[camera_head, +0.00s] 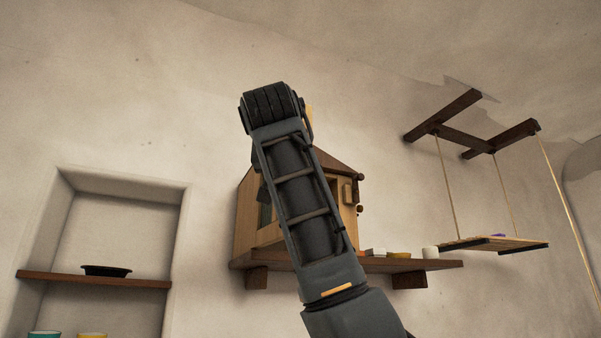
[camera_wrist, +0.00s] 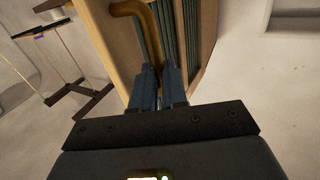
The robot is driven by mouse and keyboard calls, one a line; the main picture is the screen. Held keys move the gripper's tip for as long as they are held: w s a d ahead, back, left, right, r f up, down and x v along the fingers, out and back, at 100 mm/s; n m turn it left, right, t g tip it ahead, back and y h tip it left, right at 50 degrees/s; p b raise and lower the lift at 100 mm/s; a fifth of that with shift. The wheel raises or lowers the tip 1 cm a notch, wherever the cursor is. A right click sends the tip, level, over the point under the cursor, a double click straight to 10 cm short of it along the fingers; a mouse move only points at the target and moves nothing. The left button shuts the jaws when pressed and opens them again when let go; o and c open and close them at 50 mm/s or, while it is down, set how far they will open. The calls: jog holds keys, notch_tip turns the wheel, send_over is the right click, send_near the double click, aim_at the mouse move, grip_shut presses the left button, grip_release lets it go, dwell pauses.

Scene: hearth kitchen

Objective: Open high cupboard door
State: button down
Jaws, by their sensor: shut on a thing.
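The high cupboard (camera_head: 246,215) is a small light-wood cabinet with a pitched dark roof, standing on a dark wall shelf in the head view, and my arm covers its middle. In the wrist view the cupboard's wooden front (camera_wrist: 115,40) fills the upper middle, with dark green strips beside the wood. A curved orange-brown handle (camera_wrist: 136,8) stands out from it. My gripper (camera_wrist: 160,72) is shut on the lower end of this handle. In the head view my gripper is hidden behind my arm. I cannot tell how far the door stands open.
A hanging board (camera_head: 492,243) on ropes is further right. A wall niche (camera_head: 125,215) at left holds a black dish (camera_head: 106,271). The wall above is clear.

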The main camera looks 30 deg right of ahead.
jog(key=shift+w+a+f, duration=0.1)
jog(key=shift+w+a, duration=0.15)
jog(key=shift+a, duration=0.2)
jog(key=c, duration=1.4)
grip_release()
jog(key=shift+w+f, duration=0.15)
jog(key=shift+o, duration=1.2)
jog(key=b+v, duration=0.2)
jog(key=v, duration=0.6)
jog(key=shift+d, duration=0.15)
